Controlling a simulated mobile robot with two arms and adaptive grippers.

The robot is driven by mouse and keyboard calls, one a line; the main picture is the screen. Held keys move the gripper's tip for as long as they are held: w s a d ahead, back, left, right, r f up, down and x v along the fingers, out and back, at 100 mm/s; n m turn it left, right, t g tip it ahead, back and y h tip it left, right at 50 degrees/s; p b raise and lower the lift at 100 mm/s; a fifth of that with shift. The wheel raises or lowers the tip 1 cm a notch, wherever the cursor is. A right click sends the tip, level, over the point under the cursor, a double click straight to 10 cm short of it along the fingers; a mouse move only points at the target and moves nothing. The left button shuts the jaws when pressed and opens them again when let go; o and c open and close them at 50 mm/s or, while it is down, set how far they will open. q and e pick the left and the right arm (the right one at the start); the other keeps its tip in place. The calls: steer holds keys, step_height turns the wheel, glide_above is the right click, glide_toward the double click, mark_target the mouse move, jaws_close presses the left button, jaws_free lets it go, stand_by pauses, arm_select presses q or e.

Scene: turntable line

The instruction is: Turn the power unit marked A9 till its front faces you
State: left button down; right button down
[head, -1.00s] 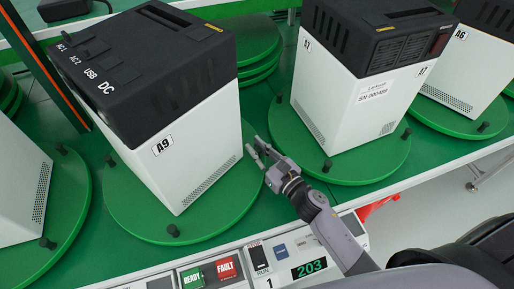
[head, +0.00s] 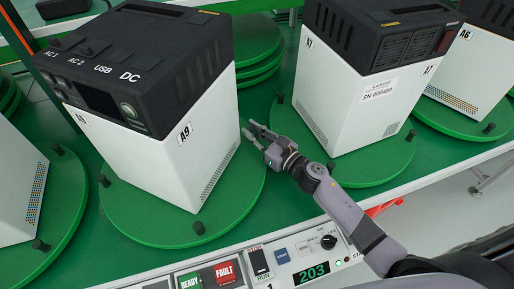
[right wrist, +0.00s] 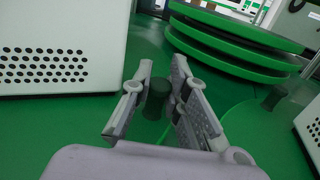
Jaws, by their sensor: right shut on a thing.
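The power unit marked A9 (head: 165,150) is a white box with a black top, standing upright on a round green turntable (head: 150,228). Its A9 label is on the side toward the right. A black panel with a screen and a knob shows on its left-front face, angled to the left of me. My right gripper (head: 257,132) is at the turntable's right edge. In the right wrist view its fingers (right wrist: 158,105) are shut on a dark peg (right wrist: 155,98) of the turntable. My left gripper is not in view.
Another unit marked A7 (head: 350,110) stands on a turntable just right of my right gripper. Stacked green discs (head: 258,55) lie behind. A control strip with READY and FAULT buttons (head: 227,272) and a 203 display (head: 312,272) runs along the front edge.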

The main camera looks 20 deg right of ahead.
steer(key=shift+w+a, duration=0.1)
steer(key=shift+w, duration=0.8)
steer(key=c, duration=1.8)
jaws_free()
steer(key=shift+s, duration=0.1)
steer(key=v, duration=1)
steer(key=shift+s+d+f, duration=0.1)
steer(key=shift+s+d, duration=0.15)
steer(key=shift+s, duration=0.1)
steer(key=shift+s+d, duration=0.3)
steer(key=shift+s, duration=0.2)
